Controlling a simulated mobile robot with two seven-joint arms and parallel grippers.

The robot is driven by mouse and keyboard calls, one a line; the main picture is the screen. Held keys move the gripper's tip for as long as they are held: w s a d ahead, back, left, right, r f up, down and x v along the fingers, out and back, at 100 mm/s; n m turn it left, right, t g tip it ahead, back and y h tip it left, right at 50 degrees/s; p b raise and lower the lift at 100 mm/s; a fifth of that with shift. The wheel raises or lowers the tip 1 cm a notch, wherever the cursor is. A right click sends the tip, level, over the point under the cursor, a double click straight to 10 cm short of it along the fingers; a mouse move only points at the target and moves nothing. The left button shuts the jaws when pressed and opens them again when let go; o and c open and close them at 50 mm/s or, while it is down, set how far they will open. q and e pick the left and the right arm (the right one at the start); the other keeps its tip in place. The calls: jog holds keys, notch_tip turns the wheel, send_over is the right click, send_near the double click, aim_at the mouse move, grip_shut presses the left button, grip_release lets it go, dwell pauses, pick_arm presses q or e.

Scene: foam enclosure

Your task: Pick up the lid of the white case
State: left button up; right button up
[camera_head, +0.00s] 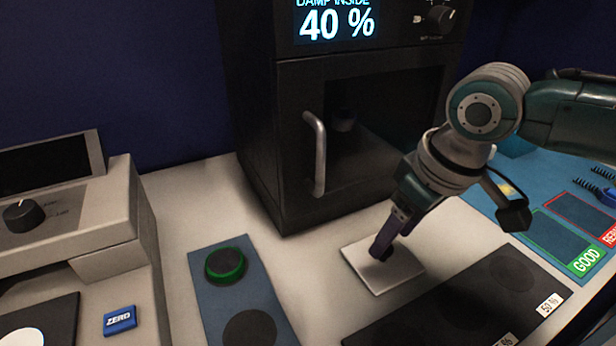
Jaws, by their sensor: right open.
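A flat white square piece (363,262), which looks like the white case or its lid, lies on the pale worktop in front of the black cabinet. I cannot tell where lid and case part. My right gripper (383,248) comes in from the right and points down at the middle of the white piece. Its dark fingers hide part of the top. I cannot tell whether they touch it. The right gripper is open, though its fingers overlap from this angle. My left gripper is not in view.
The black cabinet (260,150) with a bar handle (316,155) stands close behind. A blue-grey mat (205,300) with a green-rimmed dark disc (225,265) lies left. A dark strip (400,325) with round spots lies in front. A grey device (80,225) stands far left, a blue mat (540,190) right.

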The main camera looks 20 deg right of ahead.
jog(key=x, duration=0.2)
jog(key=shift+w+f, duration=0.15)
jog(key=shift+f, duration=0.2)
grip_shut()
